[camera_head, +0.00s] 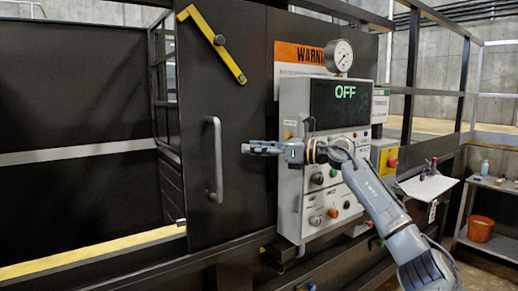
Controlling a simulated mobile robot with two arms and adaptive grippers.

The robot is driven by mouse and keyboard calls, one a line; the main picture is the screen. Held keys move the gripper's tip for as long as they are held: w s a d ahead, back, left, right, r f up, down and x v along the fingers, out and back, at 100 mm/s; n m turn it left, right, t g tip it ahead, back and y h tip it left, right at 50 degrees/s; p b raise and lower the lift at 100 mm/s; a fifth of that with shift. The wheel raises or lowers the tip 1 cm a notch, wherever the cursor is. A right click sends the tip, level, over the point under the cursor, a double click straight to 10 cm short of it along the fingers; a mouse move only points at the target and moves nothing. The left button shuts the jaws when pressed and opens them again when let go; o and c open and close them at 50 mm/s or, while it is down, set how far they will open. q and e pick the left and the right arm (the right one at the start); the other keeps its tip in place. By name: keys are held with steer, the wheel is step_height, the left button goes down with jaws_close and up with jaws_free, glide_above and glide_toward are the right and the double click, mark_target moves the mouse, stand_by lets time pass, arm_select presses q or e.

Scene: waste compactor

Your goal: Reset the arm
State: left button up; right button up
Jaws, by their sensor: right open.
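My right arm reaches in from the lower right, and my right gripper (246,148) points left in front of the control panel (292,100). The gripper is open and empty, its fingertips a little to the right of the vertical door handle (216,160) in the picture, with no visible contact. The panel's screen (340,103) reads OFF in green. Several knobs and buttons show below the screen; my gripper and wrist hide part of the panel. My left gripper is not in view.
A yellow lever (212,45) slants across the top of the dark door (200,110). A pressure gauge (339,56) sits above the panel. A red button on a yellow box (384,158) is right of it. An orange bucket (480,229) stands on a shelf at the right.

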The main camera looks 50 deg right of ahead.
steer(key=shift+s+d, duration=0.2)
steer(key=shift+s, duration=0.1)
stand_by(0.4)
